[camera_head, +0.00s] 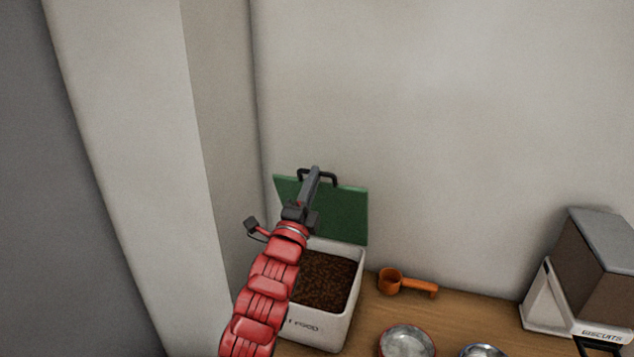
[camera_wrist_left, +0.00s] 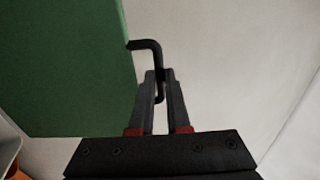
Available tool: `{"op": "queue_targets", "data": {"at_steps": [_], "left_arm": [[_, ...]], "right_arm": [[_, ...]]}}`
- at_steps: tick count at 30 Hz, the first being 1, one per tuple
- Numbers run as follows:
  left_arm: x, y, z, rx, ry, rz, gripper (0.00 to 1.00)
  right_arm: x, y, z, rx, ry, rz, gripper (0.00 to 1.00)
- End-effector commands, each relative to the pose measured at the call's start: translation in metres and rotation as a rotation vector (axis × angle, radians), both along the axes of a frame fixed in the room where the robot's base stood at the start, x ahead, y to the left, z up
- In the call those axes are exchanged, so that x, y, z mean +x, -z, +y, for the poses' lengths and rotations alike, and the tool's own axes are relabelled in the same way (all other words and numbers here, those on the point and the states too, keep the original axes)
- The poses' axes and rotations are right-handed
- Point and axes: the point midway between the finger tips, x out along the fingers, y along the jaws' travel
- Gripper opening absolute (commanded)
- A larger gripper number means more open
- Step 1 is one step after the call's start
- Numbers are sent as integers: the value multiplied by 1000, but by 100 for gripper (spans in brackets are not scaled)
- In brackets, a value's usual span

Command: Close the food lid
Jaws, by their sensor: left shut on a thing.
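The food lid (camera_head: 342,212) is a green panel with a black handle (camera_head: 328,177) on its top edge. It stands open, upright at the back of the white food box (camera_head: 357,268), which holds brown food and reads "FOOD". My left gripper (camera_head: 314,172) reaches up in front of the lid and is shut on the handle. In the left wrist view the fingers (camera_wrist_left: 160,78) close around the black handle (camera_wrist_left: 148,44), with the green lid (camera_wrist_left: 70,70) to the left. My right gripper is not in view.
The box stands on a wooden counter (camera_head: 455,308) against a pale wall. An orange scoop (camera_head: 405,284) lies to its right, with metal bowls (camera_head: 406,342) in front. A biscuits container (camera_head: 590,265) stands at the far right. A wall corner is close on the left.

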Motion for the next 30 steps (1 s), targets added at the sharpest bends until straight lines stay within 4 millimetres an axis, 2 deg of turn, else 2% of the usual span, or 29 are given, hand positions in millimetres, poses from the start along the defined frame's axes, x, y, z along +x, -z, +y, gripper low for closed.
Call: {"op": "queue_targets", "data": {"at_steps": [15, 16, 17, 30], "left_arm": [[-4, 2, 2, -7, -2, -19, 0], [-4, 2, 2, -7, -2, -19, 20], [-4, 2, 2, -6, -2, -19, 25], [-9, 5, 4, -6, -1, -20, 27]], "right_arm": [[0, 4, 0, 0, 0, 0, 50], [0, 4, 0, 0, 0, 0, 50], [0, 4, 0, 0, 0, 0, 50], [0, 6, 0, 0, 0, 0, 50]]}}
